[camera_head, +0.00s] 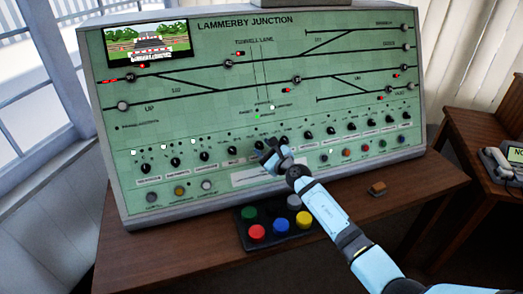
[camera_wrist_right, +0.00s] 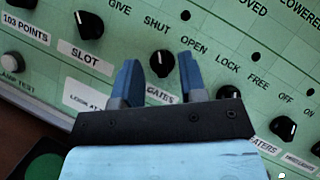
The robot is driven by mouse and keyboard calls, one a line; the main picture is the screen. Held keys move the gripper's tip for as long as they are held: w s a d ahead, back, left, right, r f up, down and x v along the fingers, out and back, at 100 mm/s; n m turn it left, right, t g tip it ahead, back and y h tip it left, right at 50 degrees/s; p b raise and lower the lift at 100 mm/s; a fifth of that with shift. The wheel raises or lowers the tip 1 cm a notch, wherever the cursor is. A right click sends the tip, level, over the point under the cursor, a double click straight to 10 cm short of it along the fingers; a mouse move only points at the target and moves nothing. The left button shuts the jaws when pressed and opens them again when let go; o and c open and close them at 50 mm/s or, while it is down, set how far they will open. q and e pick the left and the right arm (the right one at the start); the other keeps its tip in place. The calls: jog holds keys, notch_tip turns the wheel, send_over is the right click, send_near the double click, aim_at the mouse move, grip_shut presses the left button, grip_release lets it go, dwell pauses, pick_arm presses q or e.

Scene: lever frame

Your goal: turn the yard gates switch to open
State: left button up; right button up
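The yard gates switch (camera_wrist_right: 162,63) is a round black knob on the green panel. In the right wrist view it has SHUT and OPEN printed above it and a partly hidden GATES label (camera_wrist_right: 161,94) below it. My right gripper (camera_wrist_right: 158,66) is open, with its two blue fingertips on either side of the knob. I cannot tell whether they touch it, and the knob's pointer direction is unclear. In the head view my right gripper (camera_head: 270,155) is at the panel's lower middle, and it hides part of the panel there. My left gripper is not in view.
Similar black knobs stand close by, above the SLOT label (camera_wrist_right: 85,52) and to the right (camera_wrist_right: 229,93). A dark box of coloured buttons (camera_head: 279,239) lies on the wooden desk (camera_head: 170,250) below. A small wooden block (camera_head: 377,188) is to the right. A telephone (camera_head: 497,160) stands on a side table.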

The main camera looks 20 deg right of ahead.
jog(key=shift+w+a, duration=0.25)
jog(key=shift+w, duration=0.5)
jog(key=c, duration=0.6)
